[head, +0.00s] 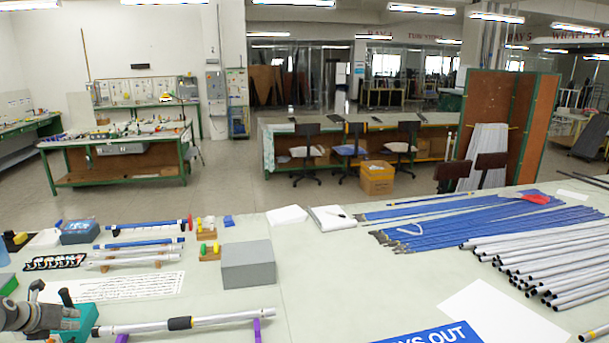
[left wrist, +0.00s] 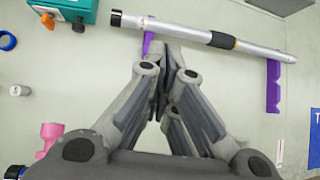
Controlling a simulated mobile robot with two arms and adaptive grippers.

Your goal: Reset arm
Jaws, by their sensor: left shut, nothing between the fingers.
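My left gripper (head: 66,306) is at the lower left of the head view, beside a teal box (head: 84,324). In the left wrist view its fingers (left wrist: 166,72) are together and empty. A grey metal rod (head: 225,318) with a dark band rests on two purple supports (head: 257,330). The rod (left wrist: 185,31) and a purple support (left wrist: 273,88) also show in the left wrist view, just beyond the fingertips. Whether the fingertips touch the near support is hard to tell. My right gripper is not in view.
A grey box (head: 247,264) stands mid-table. Blue rods (head: 440,228) and bare metal tubes (head: 545,260) lie at the right. Shorter rods (head: 140,243) lie at the back left behind a printed sheet (head: 125,287). A pink piece (left wrist: 50,135) and a blue ring (left wrist: 8,41) lie on the table.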

